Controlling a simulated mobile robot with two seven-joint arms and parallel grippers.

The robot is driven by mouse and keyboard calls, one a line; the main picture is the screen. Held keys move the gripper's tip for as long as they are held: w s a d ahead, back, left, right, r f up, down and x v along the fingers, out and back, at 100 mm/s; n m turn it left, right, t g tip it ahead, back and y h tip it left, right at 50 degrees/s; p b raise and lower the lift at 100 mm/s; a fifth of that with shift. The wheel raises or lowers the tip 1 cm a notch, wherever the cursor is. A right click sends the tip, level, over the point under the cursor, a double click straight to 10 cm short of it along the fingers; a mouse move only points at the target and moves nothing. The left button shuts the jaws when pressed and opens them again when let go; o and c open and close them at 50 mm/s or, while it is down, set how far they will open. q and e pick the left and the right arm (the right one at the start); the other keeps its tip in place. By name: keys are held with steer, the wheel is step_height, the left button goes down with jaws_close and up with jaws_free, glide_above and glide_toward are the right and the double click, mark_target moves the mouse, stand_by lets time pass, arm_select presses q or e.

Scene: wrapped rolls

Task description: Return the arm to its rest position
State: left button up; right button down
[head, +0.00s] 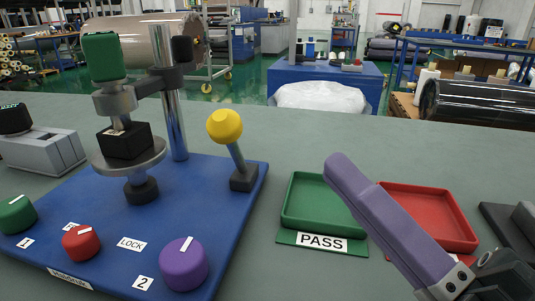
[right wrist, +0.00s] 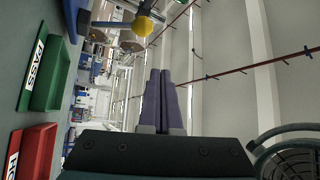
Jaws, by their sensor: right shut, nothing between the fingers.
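My right gripper (head: 337,166) comes in from the lower right of the head view, with its purple fingers pointing up and left. The fingers are pressed together with nothing between them. They hang in front of the green PASS tray (head: 305,205) and the red tray (head: 440,215), covering part of each. In the right wrist view the shut fingers (right wrist: 161,75) point toward the far room and touch nothing. My left gripper is not in view.
A blue test base (head: 220,200) stands at the left with a yellow-knobbed lever (head: 225,126), a metal post (head: 175,110) and red, green and purple knobs. A black block (head: 126,140) sits on its round plate. Both trays look empty. A dark object (head: 510,230) lies at the right edge.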

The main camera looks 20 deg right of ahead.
steer(key=shift+r, duration=0.1)
stand_by(0.4)
steer(key=s+d+r+n+g+h+p, duration=0.25)
steer(key=s+n+g+p, duration=0.25)
steer(key=n+g+p, duration=0.35)
steer(key=s+d+r+n+g+h+p, duration=0.25)
steer(key=s+n+g+p, duration=0.25)
steer(key=g+p, duration=0.55)
step_height(320, 180, up, 38)
steer(key=t+p, duration=0.1)
steer(key=p, duration=3.7)
steer(key=shift+a+f+p, duration=0.25)
steer(key=shift+a+p, duration=0.05)
steer(key=shift+p, duration=0.1)
steer(key=shift+s, duration=0.1)
